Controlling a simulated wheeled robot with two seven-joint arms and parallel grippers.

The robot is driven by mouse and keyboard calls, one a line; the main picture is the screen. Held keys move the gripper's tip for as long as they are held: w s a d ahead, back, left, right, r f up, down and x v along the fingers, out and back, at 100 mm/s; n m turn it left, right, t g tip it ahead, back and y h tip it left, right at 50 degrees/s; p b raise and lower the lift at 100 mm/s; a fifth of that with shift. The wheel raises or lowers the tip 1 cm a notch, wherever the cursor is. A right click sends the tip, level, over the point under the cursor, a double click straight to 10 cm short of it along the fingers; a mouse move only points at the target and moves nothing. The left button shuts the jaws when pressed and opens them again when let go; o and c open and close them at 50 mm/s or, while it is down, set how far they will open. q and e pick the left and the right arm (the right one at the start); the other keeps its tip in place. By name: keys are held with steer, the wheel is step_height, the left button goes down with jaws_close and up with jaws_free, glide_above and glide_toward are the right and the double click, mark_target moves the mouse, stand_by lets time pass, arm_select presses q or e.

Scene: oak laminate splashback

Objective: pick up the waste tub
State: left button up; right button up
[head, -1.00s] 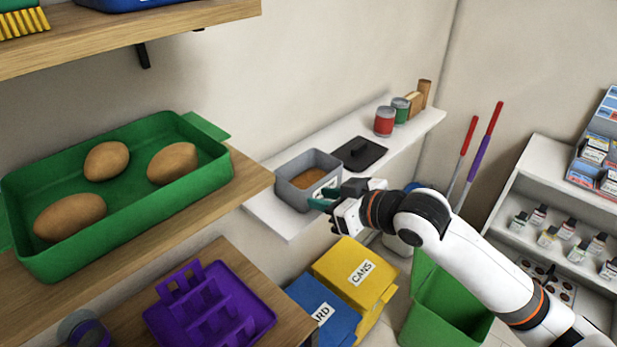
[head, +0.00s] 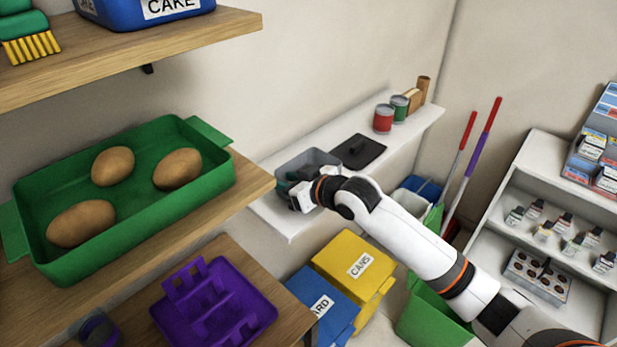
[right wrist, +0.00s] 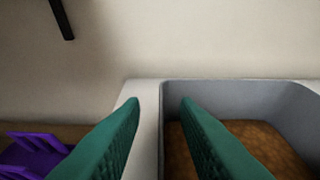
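The waste tub (head: 320,158) is a grey open tub on the white wall shelf, partly hidden behind my right gripper in the head view. In the right wrist view, the tub (right wrist: 235,97) holds a brown filling. My right gripper (head: 286,181) is at the tub's near-left side. In the right wrist view, its green fingers (right wrist: 160,102) are apart, with the tub's left wall between them: one finger is outside the wall and the other is over the inside. I cannot tell whether either touches the wall. My left gripper is not in view.
A dark lid (head: 358,151) lies beside the tub, with a red can (head: 383,119) and a green can (head: 399,108) beyond. A wooden shelf with a green tray (head: 215,170) is at left. Yellow (head: 345,252) and blue (head: 315,305) bins stand below.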

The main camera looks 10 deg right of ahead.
steer(key=shift+w+a+f, duration=0.15)
steer(key=shift+w+f, duration=0.05)
steer(key=shift+w, duration=0.05)
jaws_close()
steer(key=shift+r, duration=0.2)
